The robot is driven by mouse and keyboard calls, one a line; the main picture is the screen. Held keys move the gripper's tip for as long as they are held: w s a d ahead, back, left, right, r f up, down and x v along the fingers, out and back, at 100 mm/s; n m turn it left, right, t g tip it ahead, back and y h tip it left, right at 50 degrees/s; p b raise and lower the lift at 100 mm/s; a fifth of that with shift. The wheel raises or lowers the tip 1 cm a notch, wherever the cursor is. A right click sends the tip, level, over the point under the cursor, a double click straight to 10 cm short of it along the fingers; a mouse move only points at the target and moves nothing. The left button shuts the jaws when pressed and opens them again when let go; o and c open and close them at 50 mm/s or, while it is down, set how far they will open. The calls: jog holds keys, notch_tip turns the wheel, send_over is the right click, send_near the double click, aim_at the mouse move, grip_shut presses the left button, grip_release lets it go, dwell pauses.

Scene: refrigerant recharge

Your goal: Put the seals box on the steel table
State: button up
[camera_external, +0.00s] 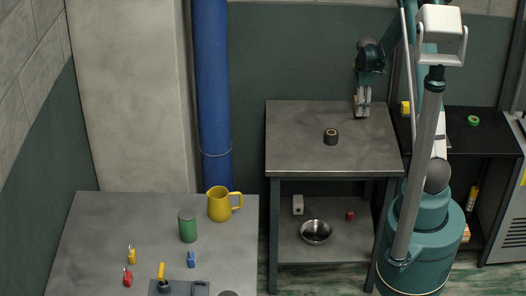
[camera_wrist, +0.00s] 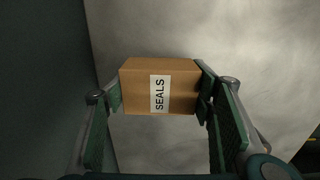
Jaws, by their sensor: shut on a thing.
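The seals box is a small brown carton (camera_wrist: 136,92) with a white SEALS label. In the wrist view it sits between the two green-padded fingers of my gripper (camera_wrist: 160,88), which is shut on it. In the external view my gripper (camera_external: 362,104) points down at the back right of the grey steel table (camera_external: 300,145), and the box shows only as a small brown patch between the fingers. A grey metal surface (camera_wrist: 250,60) lies beneath the box in the wrist view. I cannot tell whether the box touches it.
The lower shelf holds a metal bowl (camera_external: 316,231). A second grey table (camera_external: 95,225) at the left bears a yellow mug (camera_external: 219,204) and green can (camera_external: 188,227). A black shelf (camera_external: 490,140) is at the right.

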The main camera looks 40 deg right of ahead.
jog(key=shift+f, duration=0.9)
jog(key=shift+f, duration=0.2)
jog(key=o, duration=1)
jog(key=shift+r, duration=0.3)
jog(key=shift+r+p, duration=0.45)
jog(key=shift+r, duration=5.45)
